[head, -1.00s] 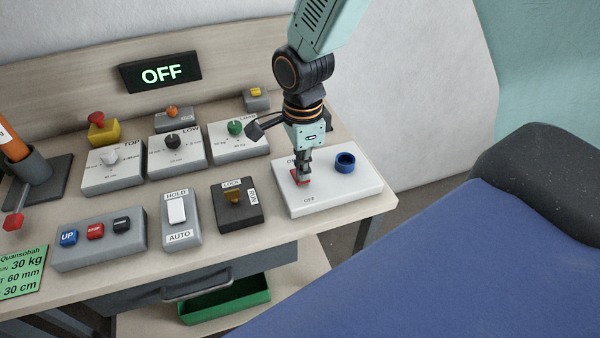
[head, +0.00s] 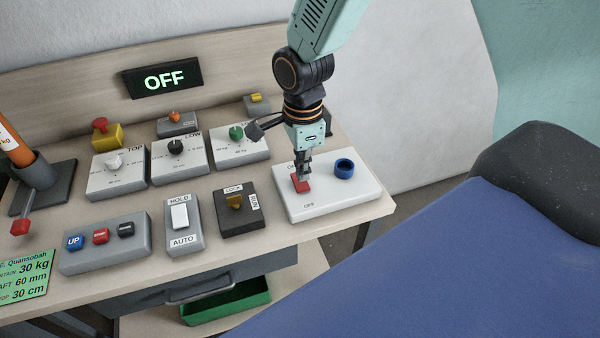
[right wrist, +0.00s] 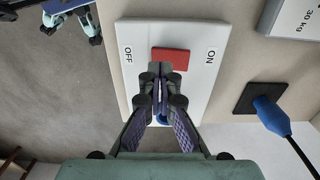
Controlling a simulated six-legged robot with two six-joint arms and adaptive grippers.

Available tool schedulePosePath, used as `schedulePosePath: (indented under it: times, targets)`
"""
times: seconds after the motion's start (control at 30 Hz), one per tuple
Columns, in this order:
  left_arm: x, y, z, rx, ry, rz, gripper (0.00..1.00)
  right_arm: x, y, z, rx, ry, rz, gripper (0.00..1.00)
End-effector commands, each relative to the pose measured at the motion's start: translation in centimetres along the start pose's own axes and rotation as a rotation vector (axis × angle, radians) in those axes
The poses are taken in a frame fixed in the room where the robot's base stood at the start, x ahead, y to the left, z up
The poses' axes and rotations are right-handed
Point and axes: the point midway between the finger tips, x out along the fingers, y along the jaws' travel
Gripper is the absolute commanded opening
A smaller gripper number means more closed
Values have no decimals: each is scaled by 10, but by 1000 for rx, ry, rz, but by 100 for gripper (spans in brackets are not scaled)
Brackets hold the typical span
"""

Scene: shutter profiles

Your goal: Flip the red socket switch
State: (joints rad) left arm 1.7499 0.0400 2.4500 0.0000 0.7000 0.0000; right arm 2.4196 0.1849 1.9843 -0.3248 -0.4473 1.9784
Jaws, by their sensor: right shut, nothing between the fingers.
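The red socket switch (head: 300,184) sits on a white socket plate (head: 330,203), between its ON and OFF labels, beside a blue round socket (head: 344,168). In the right wrist view the red switch (right wrist: 171,58) lies just beyond my fingertips, with OFF at left and ON at right. My right gripper (head: 302,174) points down at the switch with its fingers shut and empty. It covers part of the switch and the ON label, and I cannot tell whether it touches. The display (head: 163,78) reads OFF. My left gripper is not in the head view.
Left of the plate are a LOCK/RUN key switch (head: 238,208), a HOLD/AUTO rocker (head: 181,225) and a button box (head: 104,244). Dial boxes (head: 178,158) stand behind. A blue padded surface (head: 450,270) lies right. A blue plug (right wrist: 271,115) shows in the wrist view.

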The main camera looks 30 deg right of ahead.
Motion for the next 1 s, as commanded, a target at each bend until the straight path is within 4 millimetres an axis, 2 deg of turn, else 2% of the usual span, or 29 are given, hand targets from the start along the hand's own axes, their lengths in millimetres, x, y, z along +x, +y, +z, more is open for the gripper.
schedulePosePath:
  times: [0.03,0.6,1.0]
  targets:
    - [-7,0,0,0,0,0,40,-7,0,0,0,0,0,0]
    - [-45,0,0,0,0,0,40,-45,0,0,0,0,0,0]
    - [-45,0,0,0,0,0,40,-45,0,0,0,0,0,0]
